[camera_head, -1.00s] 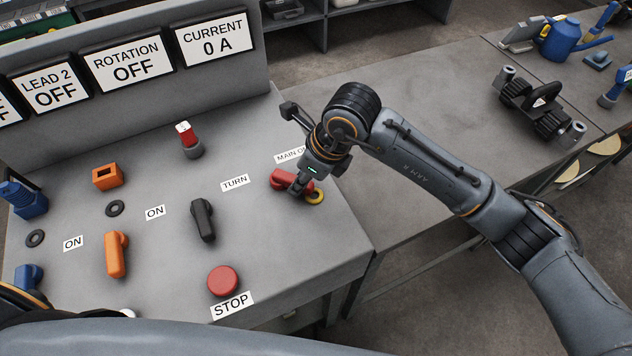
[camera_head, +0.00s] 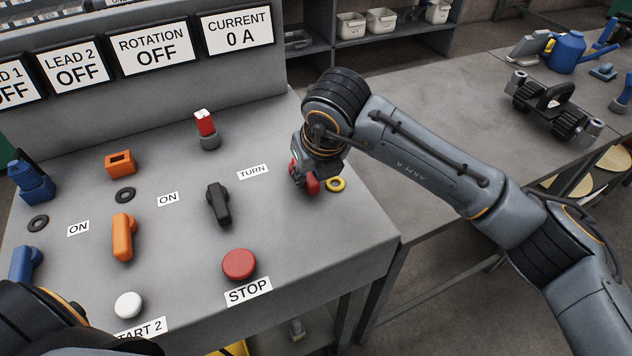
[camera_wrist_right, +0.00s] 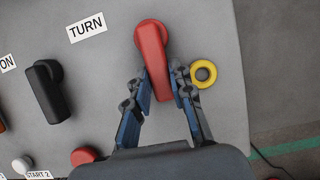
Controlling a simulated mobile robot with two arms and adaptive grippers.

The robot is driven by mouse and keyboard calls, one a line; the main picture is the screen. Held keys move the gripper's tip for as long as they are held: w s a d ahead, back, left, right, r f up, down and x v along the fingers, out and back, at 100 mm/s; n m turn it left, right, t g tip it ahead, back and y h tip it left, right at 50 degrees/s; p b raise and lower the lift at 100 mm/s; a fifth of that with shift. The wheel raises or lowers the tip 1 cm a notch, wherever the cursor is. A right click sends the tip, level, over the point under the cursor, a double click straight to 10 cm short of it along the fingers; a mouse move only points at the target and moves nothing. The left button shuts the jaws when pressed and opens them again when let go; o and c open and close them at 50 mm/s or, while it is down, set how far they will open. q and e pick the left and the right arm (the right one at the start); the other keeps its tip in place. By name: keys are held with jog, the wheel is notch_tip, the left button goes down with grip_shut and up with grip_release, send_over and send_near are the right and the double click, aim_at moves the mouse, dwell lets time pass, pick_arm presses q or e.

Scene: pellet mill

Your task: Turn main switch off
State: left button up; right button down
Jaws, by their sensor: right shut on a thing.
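The main switch is a red handle (camera_head: 312,184) on the right part of the grey control panel. In the right wrist view the handle (camera_wrist_right: 153,45) lies nearly lengthwise, its round end at the top. My right gripper (camera_head: 304,180) is at the handle, and its blue-grey fingers (camera_wrist_right: 162,77) are shut on both sides of it. My left gripper is not in view; only part of that arm shows at lower left.
The displays read CURRENT 0 A (camera_head: 236,29) and ROTATION OFF (camera_head: 156,48). The panel's right edge is close to the switch.

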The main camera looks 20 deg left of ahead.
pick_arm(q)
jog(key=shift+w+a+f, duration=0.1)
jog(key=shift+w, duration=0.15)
pick_arm(e)
jog(key=c, duration=1.2)
grip_release()
jog(key=shift+a, duration=0.1)
jog(key=shift+o, duration=0.2)
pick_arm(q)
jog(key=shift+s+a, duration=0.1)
pick_arm(e)
jog(key=shift+r, duration=0.15)
jog(key=v, duration=1.2)
jog(key=shift+s, duration=0.1)
